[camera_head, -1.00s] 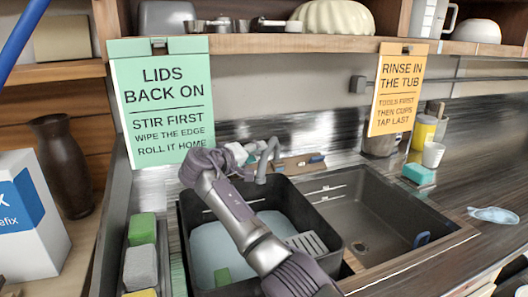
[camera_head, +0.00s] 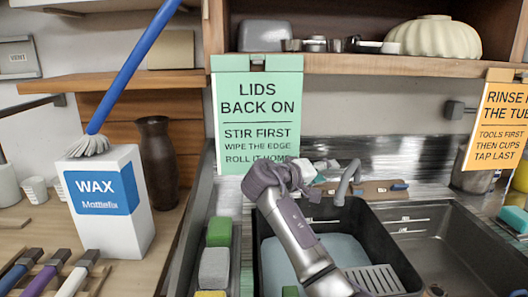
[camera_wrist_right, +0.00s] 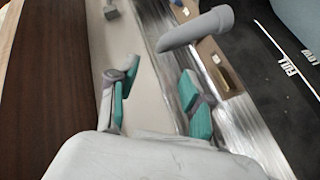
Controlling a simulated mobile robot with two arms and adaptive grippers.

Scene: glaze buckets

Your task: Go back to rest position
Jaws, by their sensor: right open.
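My right arm reaches up from the bottom of the head view over the black tub (camera_head: 405,262). My right gripper (camera_head: 318,168) is at the tub's far side, in front of the wall and below the green sign. In the right wrist view, the gripper's (camera_wrist_right: 158,98) two teal-padded fingers stand apart with nothing between them. A grey faucet spout (camera_wrist_right: 197,28) is just beyond the fingers in that view; it also shows right of the gripper in the head view (camera_head: 345,182). My left gripper is not in view.
A white wax box (camera_head: 112,245) and dark vase (camera_head: 158,155) stand left. A blue-handled brush (camera_head: 135,70) rises over the box. Sponges (camera_head: 214,268) lie left of the tub. An empty sink (camera_head: 450,255) is right. A shelf (camera_head: 370,64) overhangs behind.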

